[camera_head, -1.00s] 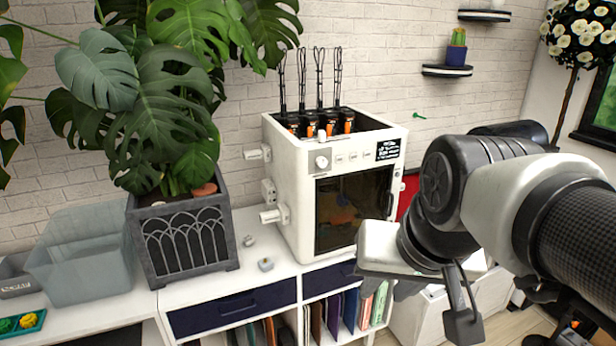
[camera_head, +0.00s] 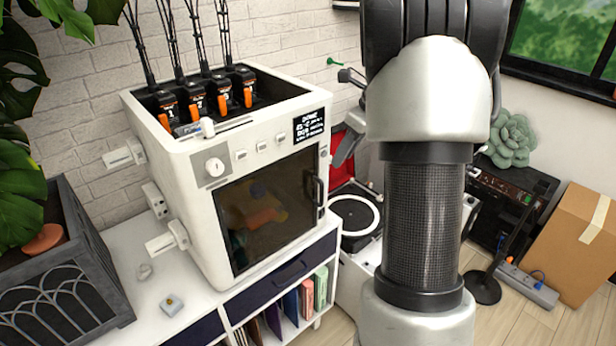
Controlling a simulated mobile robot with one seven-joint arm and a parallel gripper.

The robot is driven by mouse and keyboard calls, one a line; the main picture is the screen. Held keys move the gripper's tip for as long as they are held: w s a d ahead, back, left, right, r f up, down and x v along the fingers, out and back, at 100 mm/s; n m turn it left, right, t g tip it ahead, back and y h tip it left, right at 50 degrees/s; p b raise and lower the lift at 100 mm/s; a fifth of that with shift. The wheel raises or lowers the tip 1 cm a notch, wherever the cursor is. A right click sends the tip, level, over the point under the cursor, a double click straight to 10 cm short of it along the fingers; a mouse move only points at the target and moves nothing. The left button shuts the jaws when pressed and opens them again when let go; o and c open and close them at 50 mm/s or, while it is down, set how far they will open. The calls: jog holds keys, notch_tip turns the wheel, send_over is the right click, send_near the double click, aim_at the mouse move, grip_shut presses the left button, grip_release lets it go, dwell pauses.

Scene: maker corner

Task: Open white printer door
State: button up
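The white printer (camera_head: 185,190) stands on the white cabinet at the left of centre. Its front door (camera_head: 265,215) is a dark see-through panel in a white frame and looks shut. A dark upright handle (camera_head: 319,191) sits on the door's right edge. A coloured object shows dimly behind the panel. My gripper (camera_head: 349,112) is partly hidden behind my arm, beyond and to the right of the printer's top right corner. Its two fingers show apart, with nothing seen between them. It looks clear of the handle.
A turntable (camera_head: 356,216) stands right of the printer, with a red item (camera_head: 342,152) behind. A planter (camera_head: 62,275) is at the left. A cardboard box (camera_head: 580,240), power strip (camera_head: 527,286) and lamp base (camera_head: 482,288) are at the right. Floor shows between.

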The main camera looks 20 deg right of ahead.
aim_at(321, 203)
jog(key=x, duration=1.7)
jog(key=shift+s+f, duration=0.1)
grip_shut()
